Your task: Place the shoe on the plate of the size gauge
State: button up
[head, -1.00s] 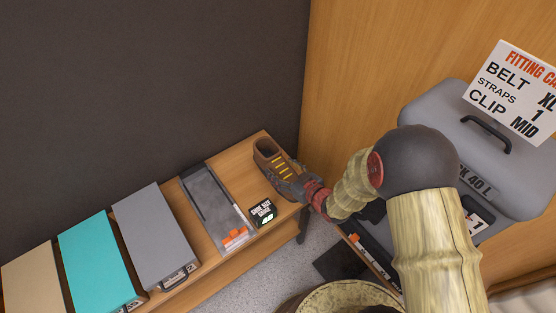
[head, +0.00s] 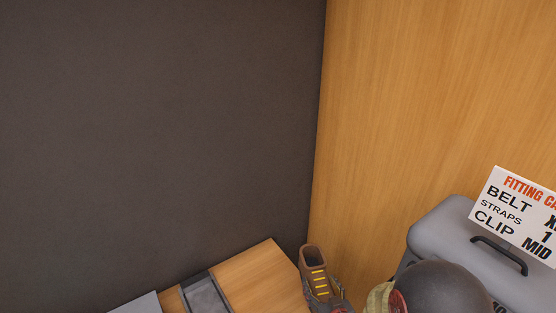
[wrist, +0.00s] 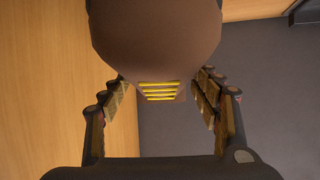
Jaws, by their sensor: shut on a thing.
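The brown shoe (head: 316,278) with yellow laces is at the bottom of the head view, beside the right end of the wooden bench. In the wrist view the shoe (wrist: 155,40) fills the top middle between the two fingers. My gripper (wrist: 160,95) is shut on the shoe; in the head view its fingers are mostly cut off by the lower edge. The size gauge (head: 205,295) shows only its grey far end on the bench, left of the shoe. Its near end and the size sign are out of view.
The wooden bench top (head: 255,275) is bare between the gauge and the shoe. A grey box corner (head: 140,304) shows left of the gauge. A dark wall and a wooden panel (head: 400,100) stand behind. A grey pack (head: 440,235) with a fitting card (head: 515,215) is at right.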

jog(key=d, duration=0.1)
jog(key=d+m+h, duration=0.1)
jog(key=d, duration=0.1)
jog(key=d+m+h, duration=0.1)
jog(key=shift+s+d+f, duration=0.2)
jog(key=shift+s+f, duration=0.05)
jog(key=shift+f, duration=0.05)
jog(key=shift+s+d+f+h, duration=0.1)
jog(key=shift+s+d+h, duration=0.05)
jog(key=shift+d+h, duration=0.2)
jog(key=shift+s+a+f+p, duration=0.15)
jog(key=shift+a+p, duration=0.15)
jog(key=shift+a, duration=0.25)
jog(key=s+a+r+n+g+y+p, duration=0.1)
jog(key=s+a+n+y, duration=0.1)
jog(key=a+n+y, duration=0.3)
jog(key=s+a+r+n+g+y, duration=0.1)
jog(key=s+a+y, duration=0.15)
jog(key=a, duration=0.55)
jog(key=b, duration=0.6)
send_over(278, 295)
jog(key=shift+s+f, duration=0.1)
jog(key=shift+f, duration=6.4)
